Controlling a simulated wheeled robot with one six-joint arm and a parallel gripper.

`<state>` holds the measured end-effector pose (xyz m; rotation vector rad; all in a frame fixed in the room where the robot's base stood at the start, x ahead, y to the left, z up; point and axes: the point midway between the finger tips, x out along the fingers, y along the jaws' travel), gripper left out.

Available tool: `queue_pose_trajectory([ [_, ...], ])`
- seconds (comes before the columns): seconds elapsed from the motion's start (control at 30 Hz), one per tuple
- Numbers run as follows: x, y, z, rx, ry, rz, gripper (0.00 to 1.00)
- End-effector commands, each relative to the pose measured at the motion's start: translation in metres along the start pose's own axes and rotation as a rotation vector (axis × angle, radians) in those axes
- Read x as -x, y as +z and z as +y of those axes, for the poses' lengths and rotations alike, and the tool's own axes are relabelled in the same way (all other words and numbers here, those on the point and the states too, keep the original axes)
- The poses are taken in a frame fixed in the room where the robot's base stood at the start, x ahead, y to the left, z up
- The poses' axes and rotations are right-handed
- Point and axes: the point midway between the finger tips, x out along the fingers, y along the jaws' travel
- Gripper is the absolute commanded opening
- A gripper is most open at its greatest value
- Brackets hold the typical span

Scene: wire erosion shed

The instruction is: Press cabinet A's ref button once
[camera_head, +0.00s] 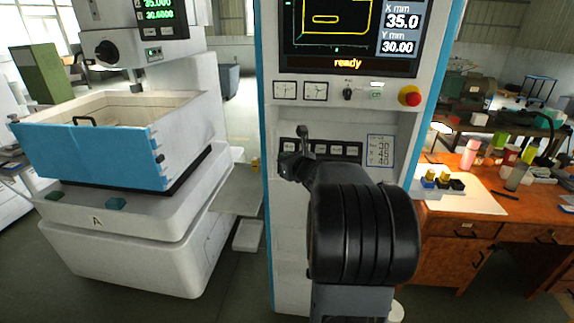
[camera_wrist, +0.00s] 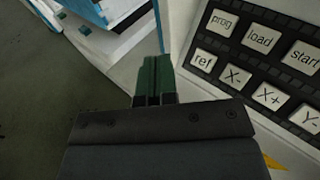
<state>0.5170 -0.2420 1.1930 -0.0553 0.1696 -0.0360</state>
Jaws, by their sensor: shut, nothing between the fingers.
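The control cabinet (camera_head: 268,130) stands in the middle of the head view, with a lit screen reading "ready". Its dark keypad (camera_head: 345,151) is partly hidden by my gripper and arm. In the wrist view, the white ref button (camera_wrist: 203,59) is at the left end of the keypad's lower row, below prog. My gripper (camera_head: 304,130) is shut and empty, and its green fingertips (camera_wrist: 155,62) appear just left of the ref button. I cannot tell how far they are from the panel. No letter A is visible on the cabinet itself.
A machine marked A (camera_head: 95,222) with a blue-sided tank (camera_head: 95,160) stands to the left. A red emergency stop button (camera_head: 410,96) sits on the cabinet above the keypad. A wooden desk (camera_head: 450,226) with small items is on the right.

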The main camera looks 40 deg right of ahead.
Motion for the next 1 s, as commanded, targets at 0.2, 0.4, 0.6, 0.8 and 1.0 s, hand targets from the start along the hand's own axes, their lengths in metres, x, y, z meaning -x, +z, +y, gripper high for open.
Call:
queue_pose_trajectory([
  [0.2, -0.003, -0.003, -0.002, 0.001, 0.001, 0.001, 0.0],
  [0.4, -0.016, -0.013, -0.011, 0.001, 0.002, 0.002, 0.0],
  [0.6, -0.034, -0.026, -0.024, 0.002, 0.002, 0.002, 0.0],
  [0.8, -0.049, -0.038, -0.035, 0.003, 0.002, 0.001, 0.0],
  [1.0, -0.058, -0.043, -0.042, 0.004, 0.002, 0.001, 0.0],
])
